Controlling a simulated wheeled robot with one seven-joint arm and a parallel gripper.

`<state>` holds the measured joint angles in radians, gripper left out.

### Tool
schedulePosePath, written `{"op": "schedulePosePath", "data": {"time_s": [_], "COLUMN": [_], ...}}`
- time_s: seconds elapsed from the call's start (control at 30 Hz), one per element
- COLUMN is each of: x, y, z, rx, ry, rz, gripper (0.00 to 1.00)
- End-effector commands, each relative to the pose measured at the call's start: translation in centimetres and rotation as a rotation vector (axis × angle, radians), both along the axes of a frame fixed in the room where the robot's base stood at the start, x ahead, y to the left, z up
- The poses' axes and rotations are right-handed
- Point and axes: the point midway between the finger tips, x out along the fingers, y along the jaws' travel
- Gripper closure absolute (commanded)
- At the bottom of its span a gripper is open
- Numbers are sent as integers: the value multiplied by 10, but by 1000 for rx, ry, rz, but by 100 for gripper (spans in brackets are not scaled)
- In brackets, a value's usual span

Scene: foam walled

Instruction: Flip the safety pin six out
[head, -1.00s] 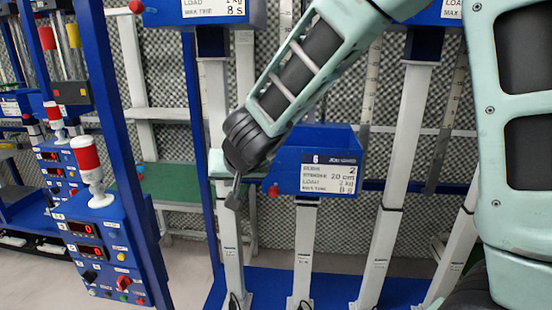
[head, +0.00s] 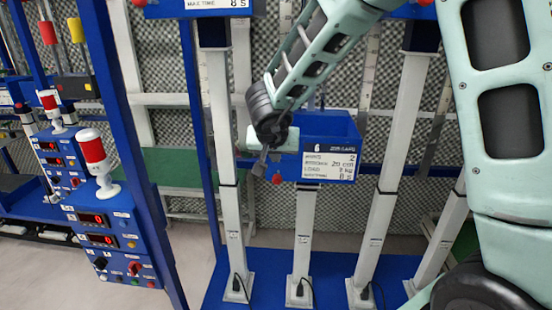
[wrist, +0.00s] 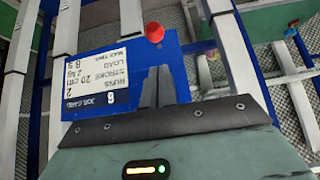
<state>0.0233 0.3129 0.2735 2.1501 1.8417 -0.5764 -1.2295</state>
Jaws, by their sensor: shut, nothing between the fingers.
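The blue box marked 6 (head: 340,128) hangs on a white post, with a white label on its front. Its red knob (head: 277,178), which I take for safety pin six, sticks out at the box's lower left corner. In the wrist view the red knob (wrist: 154,32) stands out at the box's edge, beyond my fingers. My gripper (head: 265,164) is shut and empty, with its tip just left of and above the knob in the head view. In the wrist view the dark fingers (wrist: 157,80) overlap the box face, apart from the knob in the picture.
White posts rise from a blue base (head: 325,291) around the box. Another blue box hangs above. Grey floor is open between the panel and the posts.

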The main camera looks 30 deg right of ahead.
Motion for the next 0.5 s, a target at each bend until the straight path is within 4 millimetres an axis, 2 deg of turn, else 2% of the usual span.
{"op": "schedulePosePath", "data": {"time_s": [0.03, 0.2, 0.5], "x": [4, 21, 39], "y": [-4, -15, -27], "z": [-10, -34, -60], "rx": [0, 0, 0], "ry": [3, 3, 1], "rz": [-3, -1, -1], "gripper": [100, 100, 100]}}
